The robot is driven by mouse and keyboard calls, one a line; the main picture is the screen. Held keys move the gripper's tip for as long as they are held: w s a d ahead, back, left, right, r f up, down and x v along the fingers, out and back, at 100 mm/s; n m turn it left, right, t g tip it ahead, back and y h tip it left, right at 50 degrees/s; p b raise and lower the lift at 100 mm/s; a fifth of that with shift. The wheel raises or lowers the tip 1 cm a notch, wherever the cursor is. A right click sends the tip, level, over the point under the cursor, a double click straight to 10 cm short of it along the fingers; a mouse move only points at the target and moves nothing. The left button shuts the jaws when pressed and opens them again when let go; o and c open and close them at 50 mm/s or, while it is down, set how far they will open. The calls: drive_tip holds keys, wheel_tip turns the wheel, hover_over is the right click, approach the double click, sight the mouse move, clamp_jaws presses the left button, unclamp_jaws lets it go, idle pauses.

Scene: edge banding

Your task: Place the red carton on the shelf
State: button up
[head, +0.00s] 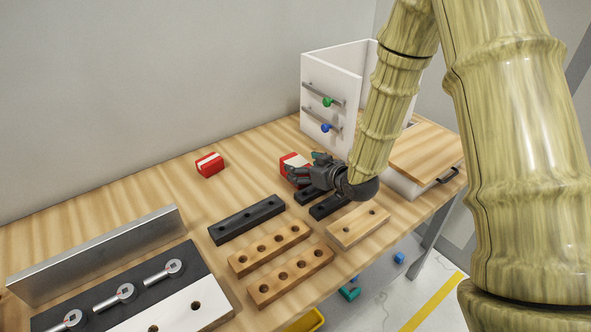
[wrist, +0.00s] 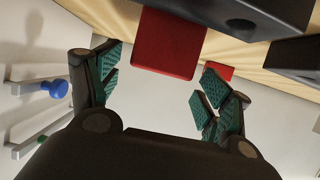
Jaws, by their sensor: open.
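A red carton with a white band (head: 292,163) stands on the wooden table beside my gripper (head: 303,174), partly hidden by it. In the wrist view the red carton (wrist: 170,45) shows at the mouth of my gripper (wrist: 162,75). The teal-padded fingers are spread, with a visible gap to the carton on each side. A second red carton with a white band (head: 210,164) lies further left on the table. A small red patch (wrist: 220,70) shows beyond the right finger in the wrist view. No part is clearly recognisable as the shelf.
A white drawer cabinet (head: 315,78) with a green knob and a blue knob (head: 326,127) stands behind my gripper. Black blocks (head: 247,220) and drilled wooden blocks (head: 270,247) lie in front. A wood-topped white unit (head: 425,150) is at right. The back left table is clear.

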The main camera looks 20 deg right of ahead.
sight(298, 163)
drive_tip(key=shift+r+p, duration=0.25)
drive_tip(key=shift+p, duration=0.1)
drive_tip(key=shift+p+x, duration=0.75)
drive_tip(key=shift+x, duration=1.45)
drive_tip(key=shift+w+d+f, duration=0.1)
drive_tip(key=shift+f, duration=0.05)
drive_tip(key=c, duration=1.3)
drive_tip(key=shift+o, duration=0.2)
